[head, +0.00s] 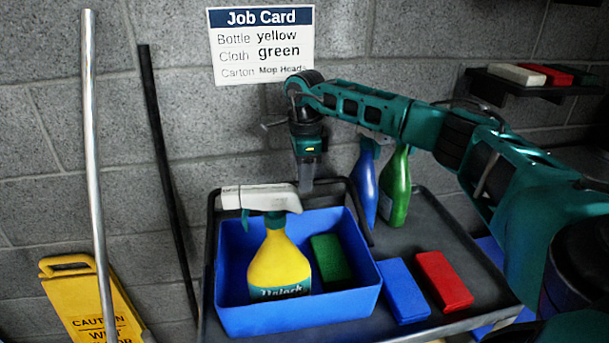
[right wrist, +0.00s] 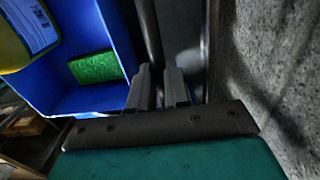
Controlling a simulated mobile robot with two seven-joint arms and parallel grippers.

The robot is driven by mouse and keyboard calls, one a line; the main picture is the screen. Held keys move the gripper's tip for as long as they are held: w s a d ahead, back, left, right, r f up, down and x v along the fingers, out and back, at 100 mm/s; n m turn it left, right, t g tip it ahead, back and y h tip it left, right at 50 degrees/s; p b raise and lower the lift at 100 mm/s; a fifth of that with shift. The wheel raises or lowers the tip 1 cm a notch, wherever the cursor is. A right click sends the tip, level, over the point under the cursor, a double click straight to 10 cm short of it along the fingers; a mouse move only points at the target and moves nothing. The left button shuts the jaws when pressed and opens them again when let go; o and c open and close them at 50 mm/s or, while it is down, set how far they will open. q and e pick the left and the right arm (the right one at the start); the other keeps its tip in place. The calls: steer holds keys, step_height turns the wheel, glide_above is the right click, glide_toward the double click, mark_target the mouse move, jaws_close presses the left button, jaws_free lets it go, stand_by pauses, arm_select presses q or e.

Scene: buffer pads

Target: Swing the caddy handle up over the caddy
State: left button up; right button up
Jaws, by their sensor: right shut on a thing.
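The blue caddy (head: 300,318) stands on the grey cart and holds a yellow spray bottle (head: 277,262) with a white head and a green pad (head: 330,258). Its dark handle (head: 361,212) stands up behind the caddy's far rim, partly hidden by the bottle's spray head and my gripper. My right gripper (head: 306,183) reaches down at the far side of the caddy and is shut on the handle bar. In the right wrist view the handle (right wrist: 149,35) runs between the two fingers (right wrist: 156,88), beside the caddy wall. My left gripper is not in view.
Blue and green spray bottles (head: 396,188) stand behind my right arm. A blue pad (head: 403,290) and a red pad (head: 443,281) lie on the cart (head: 425,222) right of the caddy. A yellow caution sign (head: 88,300) and poles stand left. A job card (head: 262,45) hangs on the wall.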

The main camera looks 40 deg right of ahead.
steer(key=s+a+r, duration=0.2)
steer(key=s+r, duration=0.1)
steer(key=r, duration=0.3)
steer(key=shift+s+r, duration=0.2)
steer(key=shift+s, duration=0.2)
stand_by(0.8)
steer(key=shift+s+a+r, duration=0.4)
steer(key=shift+s+r, duration=0.1)
steer(key=shift+s, duration=0.1)
steer(key=shift+s+a+r, duration=0.35)
steer(key=shift+s+r, duration=0.15)
steer(key=shift+s, duration=0.05)
steer(key=s+a+r, duration=0.2)
steer(key=s+a, duration=0.2)
steer(key=s, duration=0.4)
steer(key=shift+a+r, duration=0.2)
steer(key=shift+a, duration=0.15)
stand_by(0.6)
steer(key=shift+s, duration=0.1)
